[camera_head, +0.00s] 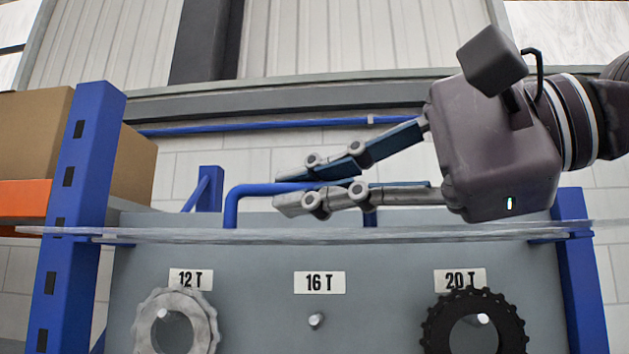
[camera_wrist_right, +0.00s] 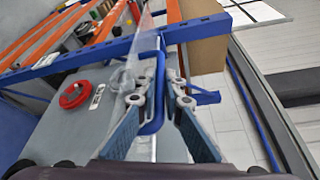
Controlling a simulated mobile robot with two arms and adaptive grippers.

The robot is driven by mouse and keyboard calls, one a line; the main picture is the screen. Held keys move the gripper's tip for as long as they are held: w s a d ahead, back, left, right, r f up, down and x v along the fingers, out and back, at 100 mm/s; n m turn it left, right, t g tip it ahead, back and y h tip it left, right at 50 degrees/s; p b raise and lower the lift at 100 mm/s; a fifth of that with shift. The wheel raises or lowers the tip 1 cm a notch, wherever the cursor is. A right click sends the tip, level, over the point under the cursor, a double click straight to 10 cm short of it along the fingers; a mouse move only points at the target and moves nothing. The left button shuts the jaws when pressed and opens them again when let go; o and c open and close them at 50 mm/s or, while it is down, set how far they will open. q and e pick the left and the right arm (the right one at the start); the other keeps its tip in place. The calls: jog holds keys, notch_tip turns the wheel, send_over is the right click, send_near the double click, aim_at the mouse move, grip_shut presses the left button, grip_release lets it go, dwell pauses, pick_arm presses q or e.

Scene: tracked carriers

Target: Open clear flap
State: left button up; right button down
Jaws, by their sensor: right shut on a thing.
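The clear flap (camera_head: 330,236) shows edge-on as a thin, nearly level strip across the front of the grey panel, above the labels. Its blue bar handle (camera_head: 270,189) stands up from it. My right gripper (camera_head: 290,188) comes in from the right and is shut on the handle. In the right wrist view the blue handle (camera_wrist_right: 153,125) runs between the two fingers, and the clear flap (camera_wrist_right: 128,72) shows faintly beside it. The fingers hide part of the handle. My left gripper is not in view.
The grey panel (camera_head: 250,285) carries pegs labelled 12 T, 16 T and 20 T. A light gear (camera_head: 150,335) is on the left peg, a black gear (camera_head: 433,335) on the right; the middle peg (camera_head: 316,320) is bare. A blue post (camera_head: 75,200) and cardboard box (camera_head: 30,130) stand left.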

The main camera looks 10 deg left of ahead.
jog(key=shift+w+r+m+p, duration=0.25)
jog(key=shift+r+m+p, duration=0.3)
jog(key=shift+r, duration=0.25)
jog(key=shift+w+r+m+g+h+p, duration=0.3)
jog(key=shift+r+m+g+p, duration=0.1)
jog(key=shift+m+g, duration=0.25)
jog(key=c, duration=2.3)
grip_release()
jog(key=shift+a, duration=0.1)
jog(key=shift+w, duration=0.1)
jog(key=shift+d, duration=0.3)
jog(key=v, duration=1.1)
jog(key=shift+s+d+r, duration=0.1)
jog(key=shift+s+d, duration=0.05)
jog(key=shift+s, duration=0.1)
